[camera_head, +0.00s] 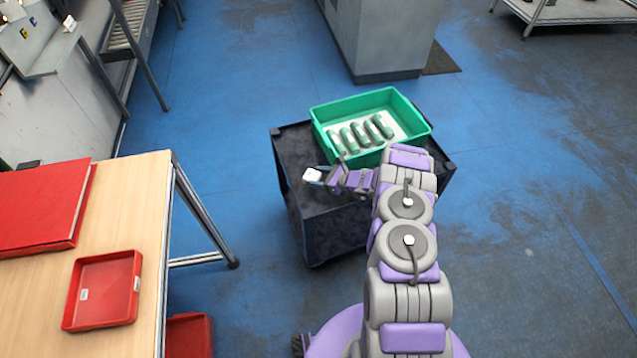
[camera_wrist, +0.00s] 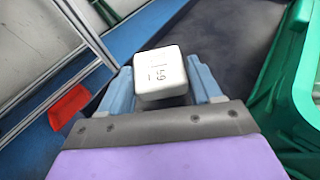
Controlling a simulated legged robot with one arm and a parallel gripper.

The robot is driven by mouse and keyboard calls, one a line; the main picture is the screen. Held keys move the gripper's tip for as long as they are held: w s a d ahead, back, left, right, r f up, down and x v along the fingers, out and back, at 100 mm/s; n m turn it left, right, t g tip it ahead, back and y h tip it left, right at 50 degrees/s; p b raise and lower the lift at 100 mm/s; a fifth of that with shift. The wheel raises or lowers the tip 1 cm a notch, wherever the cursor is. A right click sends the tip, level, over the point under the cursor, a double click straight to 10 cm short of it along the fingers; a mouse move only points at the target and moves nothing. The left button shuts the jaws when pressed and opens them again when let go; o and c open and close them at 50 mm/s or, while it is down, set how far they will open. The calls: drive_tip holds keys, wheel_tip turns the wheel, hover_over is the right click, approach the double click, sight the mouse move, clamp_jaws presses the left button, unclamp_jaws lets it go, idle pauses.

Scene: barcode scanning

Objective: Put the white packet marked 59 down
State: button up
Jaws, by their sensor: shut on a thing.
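The white packet (camera_wrist: 160,73) is between the two blue-grey fingers of my gripper (camera_wrist: 163,88) in the wrist view. Dark marks on its face look like 59, seen turned. My gripper (camera_head: 325,178) is shut on it. In the head view the white packet (camera_head: 312,175) shows at the end of my gripper, over the left part of the dark cart top (camera_head: 297,150), left of the green crate. I cannot tell whether the packet touches the cart top.
A green crate (camera_head: 322,140) with several green-and-white items stands on the cart, and its wall (camera_wrist: 285,75) is close on the right in the wrist view. A wooden table (camera_head: 150,195) at left bears a red tray (camera_head: 104,290) and a red box (camera_head: 40,205).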

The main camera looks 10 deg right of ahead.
drive_tip(key=shift+w+d, duration=0.2)
drive_tip(key=shift+w, duration=0.2)
wheel_tip(320, 180, down, 4)
drive_tip(key=shift+s+r+b, duration=0.1)
drive_tip(key=shift+r+b, duration=0.05)
drive_tip(key=shift+b, duration=0.6)
drive_tip(key=shift+r, duration=0.1)
drive_tip(key=o, duration=1.2)
drive_tip(key=shift+c, duration=0.2)
drive_tip(key=shift+r, duration=0.1)
